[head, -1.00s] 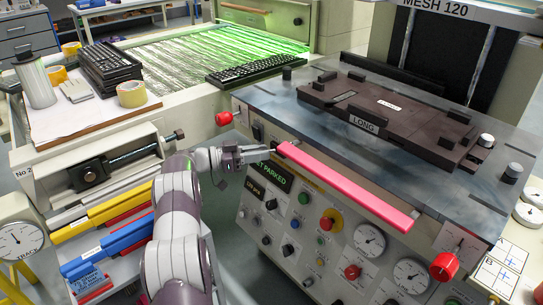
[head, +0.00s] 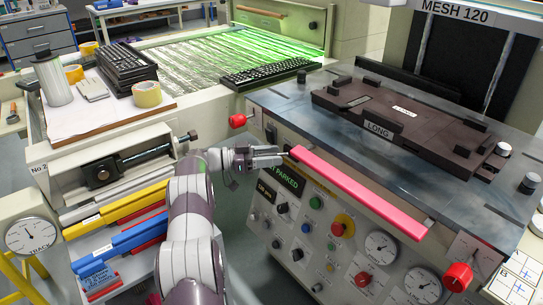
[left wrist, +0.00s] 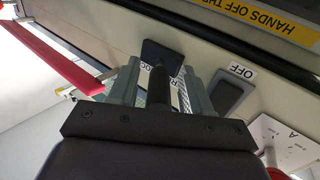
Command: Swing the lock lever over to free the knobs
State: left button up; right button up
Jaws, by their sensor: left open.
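The black lock lever (left wrist: 158,88) shows in the left wrist view, rising from a dark plate (left wrist: 162,55) on the pale machine front. My left gripper (left wrist: 158,92) is open, with one finger on each side of the lever; I cannot tell whether they touch it. In the head view, my left gripper (head: 280,156) is at the panel's upper left, near the end of the pink bar, and the lever cannot be made out there. A red knob (head: 238,121) is at the panel's left corner and another red knob (head: 457,277) at its lower right. My right gripper is out of view.
The pink bar (head: 360,195) runs along the machine's front edge, close to the gripper. A grey switch (left wrist: 230,92) with an OFF label (left wrist: 242,70) sits beside the lever. Panel buttons and gauges (head: 381,248) lie below. A tool cart (head: 110,238) stands at the left.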

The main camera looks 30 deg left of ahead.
pick_arm(q)
jog(key=p+v, duration=0.1)
jog(key=v, duration=1.1)
jog(key=shift+a, duration=0.2)
